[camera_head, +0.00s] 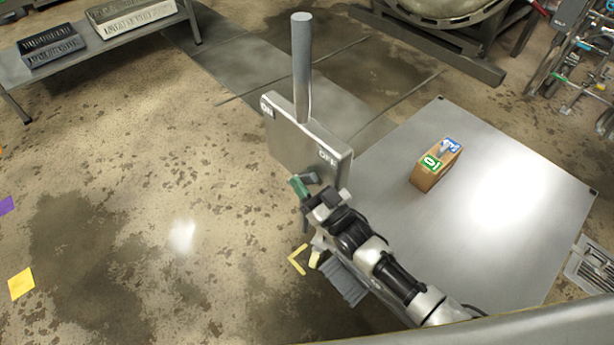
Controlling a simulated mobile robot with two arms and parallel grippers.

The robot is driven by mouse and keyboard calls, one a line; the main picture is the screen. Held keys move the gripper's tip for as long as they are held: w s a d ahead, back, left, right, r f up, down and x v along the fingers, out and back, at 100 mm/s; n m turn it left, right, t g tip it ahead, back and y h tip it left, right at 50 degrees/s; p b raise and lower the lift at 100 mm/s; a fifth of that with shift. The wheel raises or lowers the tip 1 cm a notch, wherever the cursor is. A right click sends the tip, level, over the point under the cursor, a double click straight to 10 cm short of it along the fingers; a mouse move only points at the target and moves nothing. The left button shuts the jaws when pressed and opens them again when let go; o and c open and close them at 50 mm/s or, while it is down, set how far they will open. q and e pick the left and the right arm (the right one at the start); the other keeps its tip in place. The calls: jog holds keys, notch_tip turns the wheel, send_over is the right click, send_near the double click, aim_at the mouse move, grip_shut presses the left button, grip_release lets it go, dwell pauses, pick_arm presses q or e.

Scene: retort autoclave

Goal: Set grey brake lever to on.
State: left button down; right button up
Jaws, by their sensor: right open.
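The grey brake lever (302,68) is a thick cylinder standing about upright from the top of a grey metal box (300,148). The box is marked ON at its left end and OFF at its right end. The lever rises between the two marks. My right gripper (306,186) is in front of the box's lower front side, below the lever and apart from it. It is open, with nothing seen between its fingers. One finger shows green. Whether it touches the box, I cannot tell. My left gripper is out of view.
A metal table (510,240) at right bears a small brown box (432,170) with a green and a blue label. A grey bench (100,42) with dark and pale trays stands at upper left. Piping and a large vessel are at upper right.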

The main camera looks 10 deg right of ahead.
grip_shut()
dwell(0.3)
jog(key=shift+w+r+p, duration=0.1)
jog(key=shift+r+p, duration=0.1)
jog(key=shift+p, duration=0.1)
jog(key=w+a+r+g+h+p, duration=0.1)
jog(key=g+p, duration=0.1)
jog(key=p, duration=0.2)
jog(key=w+a+r+g+h+p, duration=0.1)
jog(key=p, duration=0.4)
jog(key=shift+w+g+h+p, duration=0.3)
jog(key=shift+g+h, duration=0.1)
jog(key=shift+w+p, duration=0.1)
jog(key=shift+p, duration=0.2)
jog(key=shift+w+a+f+g+h, duration=0.2)
jog(key=shift+g+h, duration=0.1)
jog(key=shift+g, duration=0.1)
jog(key=shift+s+d, duration=0.1)
